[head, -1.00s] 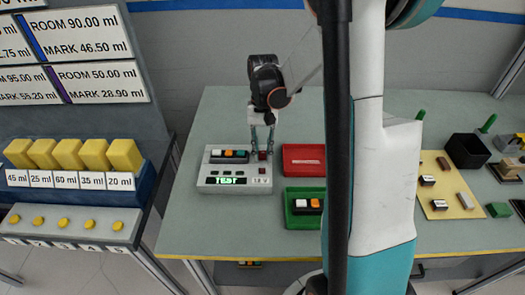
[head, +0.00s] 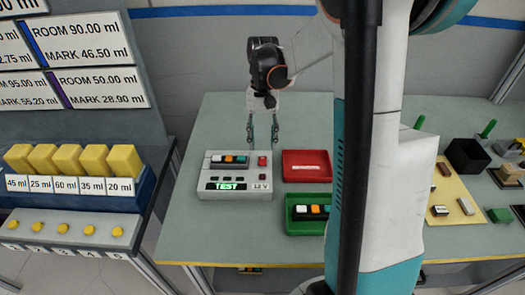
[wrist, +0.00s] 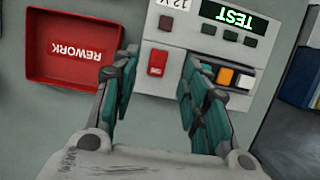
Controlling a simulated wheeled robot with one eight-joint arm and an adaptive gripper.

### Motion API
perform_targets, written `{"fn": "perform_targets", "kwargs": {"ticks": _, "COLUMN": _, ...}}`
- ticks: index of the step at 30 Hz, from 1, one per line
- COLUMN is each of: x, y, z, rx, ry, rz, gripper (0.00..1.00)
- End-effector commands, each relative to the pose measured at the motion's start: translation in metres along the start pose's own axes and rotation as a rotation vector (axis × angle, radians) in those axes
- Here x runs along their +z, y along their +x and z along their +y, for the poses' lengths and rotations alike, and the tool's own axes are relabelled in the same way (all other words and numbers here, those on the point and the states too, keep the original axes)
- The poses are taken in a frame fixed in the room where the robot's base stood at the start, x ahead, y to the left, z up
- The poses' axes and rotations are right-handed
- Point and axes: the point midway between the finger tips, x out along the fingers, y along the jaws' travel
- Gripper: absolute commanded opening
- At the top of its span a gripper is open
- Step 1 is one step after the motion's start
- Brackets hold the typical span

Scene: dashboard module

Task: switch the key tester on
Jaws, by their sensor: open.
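The key tester (head: 210,192) is a light grey box on the table, with a lit display (head: 228,186) reading TEST in green and a 12 V label beside it. A red rocker switch (head: 262,161) sits at its upper right; it also shows in the wrist view (wrist: 157,62). Several keys (head: 229,159), including an orange and a white one, sit in its slot. My gripper (head: 263,141) is open and empty, above and behind the tester's switch side. In the wrist view its fingers (wrist: 158,98) are apart, with the switch beyond the gap, untouched.
A red tray (head: 306,176) marked REWORK stands right of the tester. A green tray (head: 290,226) with keys is in front of it. Yellow blocks (head: 72,158) on a blue stand are at the left. My arm hides the table's middle right.

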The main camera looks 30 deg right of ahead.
Motion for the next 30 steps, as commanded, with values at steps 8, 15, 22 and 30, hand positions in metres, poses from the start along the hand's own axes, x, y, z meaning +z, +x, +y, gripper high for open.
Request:
{"fn": "perform_targets", "kwargs": {"ticks": 8, "x": 0.000, "y": -0.047, "z": 0.000, "rx": 0.000, "ry": 0.001, "rz": 0.000, "gripper": 0.42}}
{"fn": "perform_targets", "kwargs": {"ticks": 15, "x": 0.000, "y": -0.060, "z": 0.000, "rx": 0.000, "ry": 0.001, "rz": 0.000, "gripper": 0.42}}
{"fn": "perform_targets", "kwargs": {"ticks": 22, "x": 0.000, "y": -0.060, "z": 0.000, "rx": 0.000, "ry": 0.000, "rz": 0.000, "gripper": 0.42}}
{"fn": "perform_targets", "kwargs": {"ticks": 30, "x": 0.000, "y": -0.060, "z": 0.000, "rx": 0.000, "ry": -0.001, "rz": 0.001, "gripper": 0.42}}
